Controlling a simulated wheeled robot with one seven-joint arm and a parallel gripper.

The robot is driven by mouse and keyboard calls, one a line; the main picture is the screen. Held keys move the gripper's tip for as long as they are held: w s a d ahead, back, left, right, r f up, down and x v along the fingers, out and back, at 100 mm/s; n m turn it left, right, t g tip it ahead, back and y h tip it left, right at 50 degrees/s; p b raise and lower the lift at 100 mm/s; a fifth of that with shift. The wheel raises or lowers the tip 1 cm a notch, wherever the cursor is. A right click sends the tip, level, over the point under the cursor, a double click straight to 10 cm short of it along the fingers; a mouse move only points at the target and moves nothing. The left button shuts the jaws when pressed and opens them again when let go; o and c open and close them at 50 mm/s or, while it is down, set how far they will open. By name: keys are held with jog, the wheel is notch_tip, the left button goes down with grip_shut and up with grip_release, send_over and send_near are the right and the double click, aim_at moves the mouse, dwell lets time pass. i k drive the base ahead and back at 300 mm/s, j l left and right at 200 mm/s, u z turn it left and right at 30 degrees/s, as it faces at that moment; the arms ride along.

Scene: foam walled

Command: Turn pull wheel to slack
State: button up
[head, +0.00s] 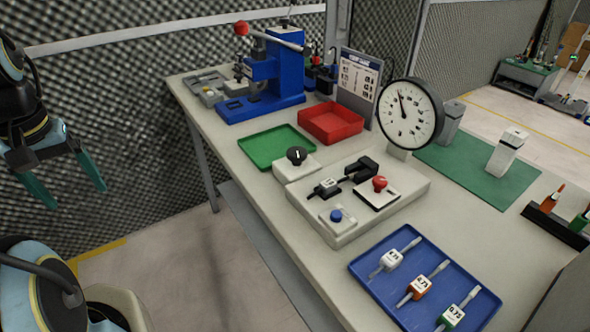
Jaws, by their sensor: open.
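My gripper (76,196) hangs at the left with its two teal fingers spread apart and nothing between them. It is in the air off the left side of the workbench, well away from the controls. A round black knob (296,155) with a white pointer mark sits on a small white block at the bench's middle; it may be the pull wheel, but its label is unreadable. Beside it is a light grey fixture (345,235) with a black clamp piece, a red knob (380,183) and a blue button (335,215). My gripper touches none of these.
A round dial gauge (408,113) stands behind the fixture. A green tray (275,138), red tray (350,122) and blue press (275,85) are farther back. A blue tray (460,262) of tagged tools lies in front. Floor space is clear between my gripper and the bench.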

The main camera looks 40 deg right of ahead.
aim_at(296, 154)
jog(key=z, duration=0.95)
